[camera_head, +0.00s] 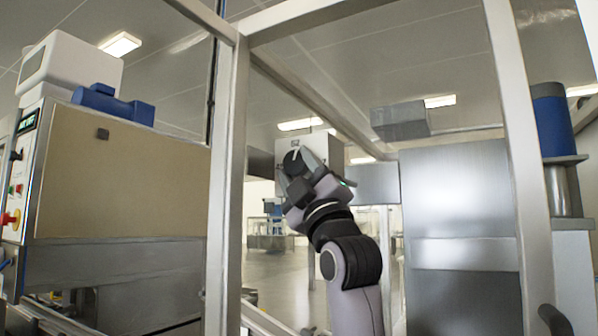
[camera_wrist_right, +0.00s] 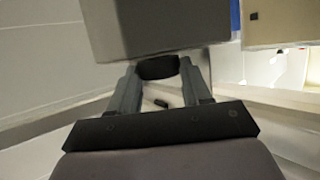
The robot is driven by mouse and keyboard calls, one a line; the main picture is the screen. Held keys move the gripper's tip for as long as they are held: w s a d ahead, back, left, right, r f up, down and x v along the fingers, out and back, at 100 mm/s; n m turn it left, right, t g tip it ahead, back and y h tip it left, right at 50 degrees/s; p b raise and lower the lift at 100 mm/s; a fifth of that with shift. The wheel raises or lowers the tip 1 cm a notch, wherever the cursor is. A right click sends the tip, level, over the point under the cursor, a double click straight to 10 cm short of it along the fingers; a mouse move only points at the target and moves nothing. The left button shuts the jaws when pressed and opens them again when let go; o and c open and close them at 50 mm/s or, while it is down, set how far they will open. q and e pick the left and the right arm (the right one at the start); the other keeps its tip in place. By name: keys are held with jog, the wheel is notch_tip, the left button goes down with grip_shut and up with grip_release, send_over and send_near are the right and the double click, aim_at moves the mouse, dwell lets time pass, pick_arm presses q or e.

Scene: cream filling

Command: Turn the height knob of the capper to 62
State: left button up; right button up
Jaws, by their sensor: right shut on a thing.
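The height knob (camera_head: 293,161) is round and black with a light pointer mark, on the front of a grey box (camera_head: 322,147) of the capper. My right gripper (camera_head: 294,172) reaches up to it from below, with its fingers on either side of the knob. In the right wrist view the black knob (camera_wrist_right: 157,67) sits between the two fingertips (camera_wrist_right: 158,72), under the grey box (camera_wrist_right: 150,25). The gripper is shut on the knob. The number the knob stands at is too small to read. My left gripper is not in view.
A metal frame post (camera_head: 229,170) stands left of my right arm, and another post (camera_head: 520,160) stands to the right. A machine with a tan panel (camera_head: 125,185) is at the left. A steel cabinet (camera_head: 458,215) stands right of my arm.

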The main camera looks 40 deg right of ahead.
jog(key=shift+w+f+y, duration=0.1)
jog(key=shift+y, duration=0.2)
jog(key=o, duration=1.1)
jog(key=shift+b+v, duration=1.15)
jog(key=shift+v, duration=2.45)
